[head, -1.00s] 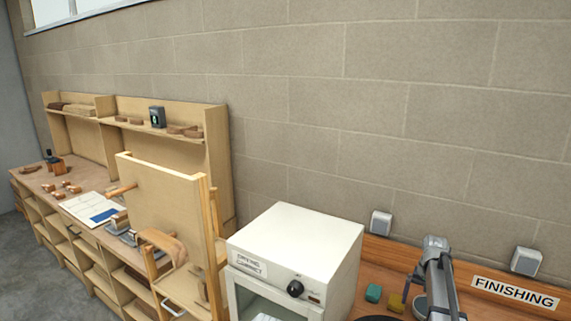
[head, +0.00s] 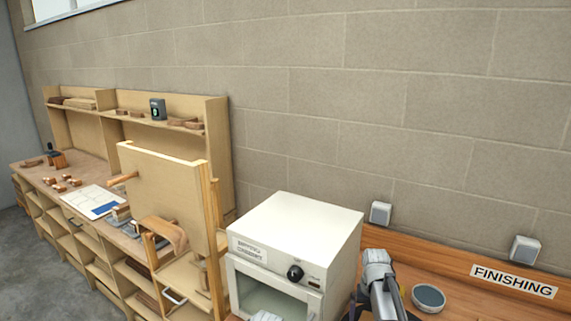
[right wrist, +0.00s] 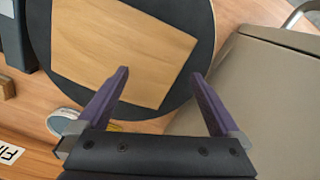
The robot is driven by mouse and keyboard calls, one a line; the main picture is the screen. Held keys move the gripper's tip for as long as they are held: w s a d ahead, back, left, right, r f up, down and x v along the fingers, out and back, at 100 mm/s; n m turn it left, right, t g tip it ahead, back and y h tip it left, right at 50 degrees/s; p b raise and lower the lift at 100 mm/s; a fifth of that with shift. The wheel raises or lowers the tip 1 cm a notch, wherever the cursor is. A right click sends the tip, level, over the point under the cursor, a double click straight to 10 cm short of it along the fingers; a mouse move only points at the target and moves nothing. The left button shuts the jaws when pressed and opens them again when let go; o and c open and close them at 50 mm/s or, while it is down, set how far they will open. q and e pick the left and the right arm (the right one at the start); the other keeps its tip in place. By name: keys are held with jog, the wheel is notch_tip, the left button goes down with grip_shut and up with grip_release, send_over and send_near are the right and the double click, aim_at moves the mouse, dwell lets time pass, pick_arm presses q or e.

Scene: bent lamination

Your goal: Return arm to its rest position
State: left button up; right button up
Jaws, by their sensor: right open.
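My right gripper (right wrist: 160,73) shows in the right wrist view with its two purple fingers spread wide and nothing between them. Below the fingers lies a flat light wood panel (right wrist: 115,45) on a dark round disc (right wrist: 40,30). The fingertips overlap the panel in the picture; I see no contact. In the head view my right arm (head: 380,285) stands at the bottom, just right of the drying cabinet, and its gripper is out of frame.
The white drying cabinet (head: 300,225) stands close left of my arm. A round tin (head: 428,297) sits to its right on the finishing bench, before the FINISHING sign (head: 514,282). Left stand a wooden rack (head: 165,195) and a long bench (head: 80,180).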

jog(key=s+a+f+n+b, duration=0.1)
jog(key=s+a+f+n, duration=0.1)
jog(key=s+a, duration=0.7)
jog(key=s+a+f+n+h+b, duration=0.1)
jog(key=s+a+n, duration=0.3)
jog(key=s+a, duration=0.5)
jog(key=shift+s+a+f+b, duration=0.2)
jog(key=shift+s+f+b, duration=0.35)
jog(key=shift+s, duration=0.7)
jog(key=shift+r, duration=0.15)
